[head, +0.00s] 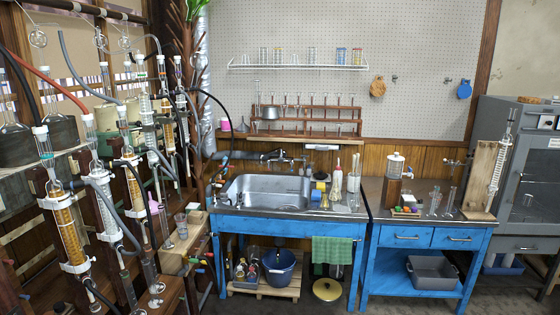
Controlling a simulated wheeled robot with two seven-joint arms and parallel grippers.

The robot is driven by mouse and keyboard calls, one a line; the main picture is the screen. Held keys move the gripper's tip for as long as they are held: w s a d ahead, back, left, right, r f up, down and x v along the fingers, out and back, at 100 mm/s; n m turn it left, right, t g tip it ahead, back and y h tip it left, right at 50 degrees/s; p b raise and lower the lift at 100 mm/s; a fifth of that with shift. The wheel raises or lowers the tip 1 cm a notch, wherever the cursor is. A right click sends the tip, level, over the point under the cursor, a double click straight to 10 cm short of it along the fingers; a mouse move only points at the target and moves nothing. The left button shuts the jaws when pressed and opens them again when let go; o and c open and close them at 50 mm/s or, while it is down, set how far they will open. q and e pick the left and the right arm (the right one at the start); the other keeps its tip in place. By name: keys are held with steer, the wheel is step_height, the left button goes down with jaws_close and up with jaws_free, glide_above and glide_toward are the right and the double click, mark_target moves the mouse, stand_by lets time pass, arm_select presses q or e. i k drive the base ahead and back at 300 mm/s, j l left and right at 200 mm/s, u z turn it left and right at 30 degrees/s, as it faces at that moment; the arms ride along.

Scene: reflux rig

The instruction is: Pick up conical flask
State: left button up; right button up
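No conical flask can be picked out with certainty. Small clear glass vessels (434,202) stand on the right blue table, too small for me to tell their shape. A pale, narrow-topped vessel (337,182) stands right of the sink, and I cannot tell whether it is a flask. Neither of my grippers is in view.
A steel sink (238,191) is set in a blue bench. Glass columns (66,226) with hoses crowd the left side. A wooden stand (484,176) holds a condenser beside a grey cabinet (525,160). A blue bucket (279,270) sits underneath; the floor at front centre is clear.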

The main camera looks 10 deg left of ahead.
mark_target(324, 205)
steer(key=i+j, duration=0.25)
steer(key=i, duration=0.25)
steer(key=i+j+u, duration=0.1)
steer(key=i+j, duration=0.15)
steer(key=i, duration=0.25)
steer(key=i+j, duration=0.2)
steer(key=i, duration=0.3)
steer(key=i+j+u, duration=0.1)
steer(key=i+j, duration=0.15)
steer(key=i, duration=0.2)
